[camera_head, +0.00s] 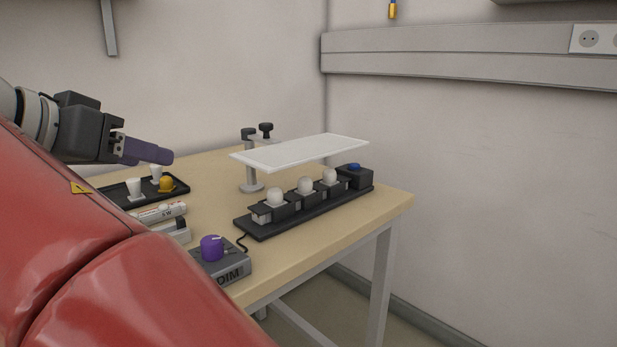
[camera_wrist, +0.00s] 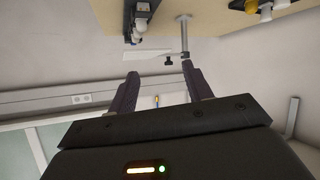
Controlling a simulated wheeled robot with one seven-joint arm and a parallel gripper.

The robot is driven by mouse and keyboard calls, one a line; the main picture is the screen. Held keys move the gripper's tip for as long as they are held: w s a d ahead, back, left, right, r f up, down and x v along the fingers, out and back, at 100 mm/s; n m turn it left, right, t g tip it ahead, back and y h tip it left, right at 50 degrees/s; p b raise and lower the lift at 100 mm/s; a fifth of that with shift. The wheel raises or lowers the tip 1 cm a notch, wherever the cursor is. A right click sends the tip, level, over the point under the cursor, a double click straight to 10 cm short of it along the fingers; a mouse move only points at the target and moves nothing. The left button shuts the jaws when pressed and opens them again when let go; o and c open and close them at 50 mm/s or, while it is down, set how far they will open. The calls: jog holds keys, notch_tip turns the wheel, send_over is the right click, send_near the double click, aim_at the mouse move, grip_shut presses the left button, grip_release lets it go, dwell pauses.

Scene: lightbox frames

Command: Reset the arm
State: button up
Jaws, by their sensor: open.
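My gripper (camera_head: 146,151) is at the left in the head view, raised above the back left of the table. Its dark purple fingers point to the right. In the wrist view my gripper (camera_wrist: 163,92) shows two fingers spread apart with nothing between them. My red arm covers the lower left of the head view and hides part of the table.
The table (camera_head: 330,225) holds a black lamp base (camera_head: 262,231) with white bulbs, under a white panel (camera_head: 300,151) on a stand. A dimmer box (camera_head: 228,268) with a purple knob stands in front. A black tray (camera_head: 120,197) holds white cups and a yellow piece.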

jog(key=w+d+f+n+g+y, duration=0.15)
jog(key=d+f, duration=0.25)
jog(key=d, duration=0.4)
jog(key=w+d+f+n+g, duration=0.1)
jog(key=w+d+f+g, duration=0.2)
jog(key=d, duration=0.5)
jog(key=w+d+f+n+y, duration=0.15)
jog(key=d+f, duration=0.25)
jog(key=d, duration=0.4)
jog(key=s+d+f+y, duration=0.1)
jog(key=s+d+f, duration=0.3)
jog(key=f, duration=0.3)
jog(key=s+d+f+g, duration=0.1)
jog(key=s+d+f, duration=0.3)
jog(key=s+f, duration=0.2)
jog(key=s+d+f+y, duration=0.1)
jog(key=s+d+f, duration=0.3)
jog(key=s+f, duration=0.2)
notch_tip(320, 180, down, 2)
jog(key=shift+d+y, duration=0.3)
jog(key=shift+d, duration=0.05)
